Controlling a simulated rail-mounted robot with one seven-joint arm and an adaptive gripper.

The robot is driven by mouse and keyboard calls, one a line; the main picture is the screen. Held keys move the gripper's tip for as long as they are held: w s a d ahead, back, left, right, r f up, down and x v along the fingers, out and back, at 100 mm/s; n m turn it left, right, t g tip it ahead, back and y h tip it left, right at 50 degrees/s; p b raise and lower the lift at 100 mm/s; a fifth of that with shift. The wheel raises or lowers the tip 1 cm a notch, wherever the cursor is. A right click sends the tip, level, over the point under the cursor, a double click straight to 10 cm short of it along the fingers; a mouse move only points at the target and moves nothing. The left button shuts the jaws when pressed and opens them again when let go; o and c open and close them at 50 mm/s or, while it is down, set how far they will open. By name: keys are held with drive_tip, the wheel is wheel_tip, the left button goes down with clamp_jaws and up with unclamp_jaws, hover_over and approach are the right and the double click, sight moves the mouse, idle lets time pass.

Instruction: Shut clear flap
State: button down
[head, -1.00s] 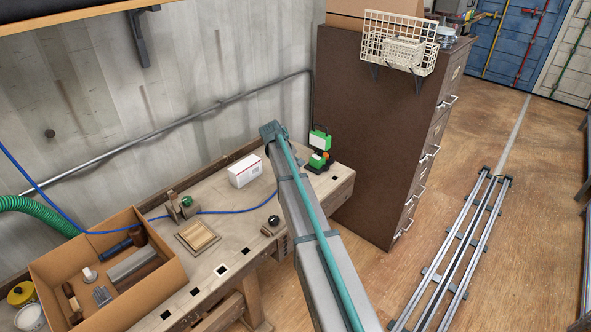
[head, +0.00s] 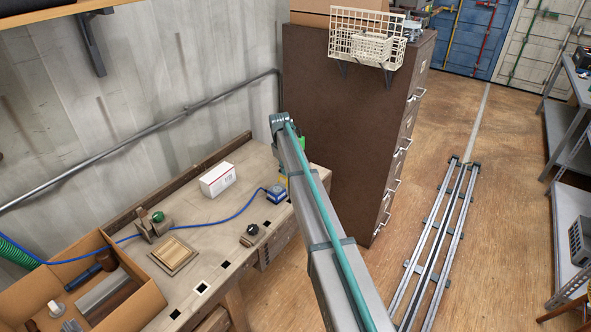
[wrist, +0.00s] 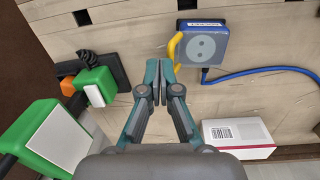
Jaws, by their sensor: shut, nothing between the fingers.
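My gripper (wrist: 157,72) is shut and empty. In the wrist view its tips appear beside and below the yellow piece, apart from it. The head view hides the fingers behind my arm.
A white box (wrist: 238,138) lies at lower right in the wrist view. A green, white-faced device (wrist: 55,138) and a smaller green and orange one (wrist: 95,86) are at left. The workbench (head: 220,215) also carries a cardboard box (head: 135,312). A brown cabinet (head: 340,120) stands behind it.

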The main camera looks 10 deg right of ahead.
drive_tip(key=shift+w+d+f+b, duration=0.15)
drive_tip(key=shift+d+f+b, duration=0.1)
drive_tip(key=shift+f, duration=0.15)
drive_tip(key=shift+w+d+f+b, duration=0.1)
drive_tip(key=shift+w+f+b, duration=0.1)
drive_tip(key=shift+f, duration=0.15)
drive_tip(key=shift+r, duration=0.1)
drive_tip(key=shift+d+r+p, duration=0.1)
drive_tip(key=shift+r+p, duration=0.3)
drive_tip(key=shift+r, duration=0.35)
